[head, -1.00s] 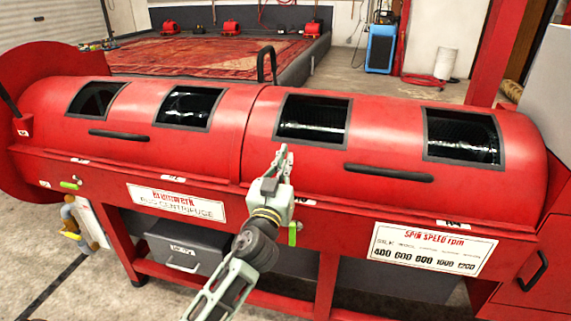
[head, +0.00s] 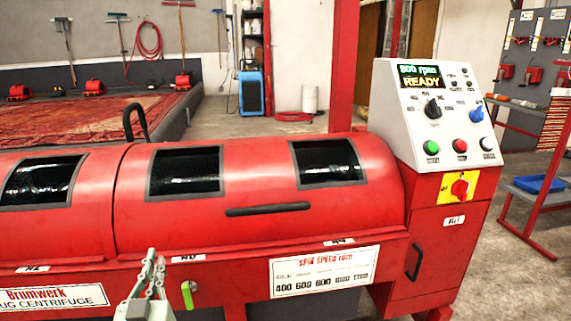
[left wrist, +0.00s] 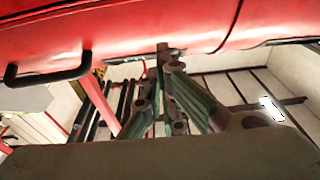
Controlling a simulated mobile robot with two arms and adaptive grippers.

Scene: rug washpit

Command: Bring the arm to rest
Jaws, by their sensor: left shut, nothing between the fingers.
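My left gripper (head: 152,268) is at the bottom of the head view, in front of the red rug centrifuge (head: 262,180). Its fingers are shut with nothing between them and point up. In the left wrist view the closed fingers (left wrist: 162,52) reach toward the red underside of the machine (left wrist: 225,20). I cannot tell whether the tips touch it. A green latch handle (head: 187,294) is just right of the gripper in the head view. The rest of the left arm is mostly out of the picture. My right gripper is not in view.
A control panel (head: 440,112) reading 800 rpm and READY stands at the machine's right end. A black handle (head: 268,209) juts from the lid. A blue dehumidifier-like unit (head: 251,93) stands behind. Concrete floor at right is open before a shelf with a blue tray (head: 540,184).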

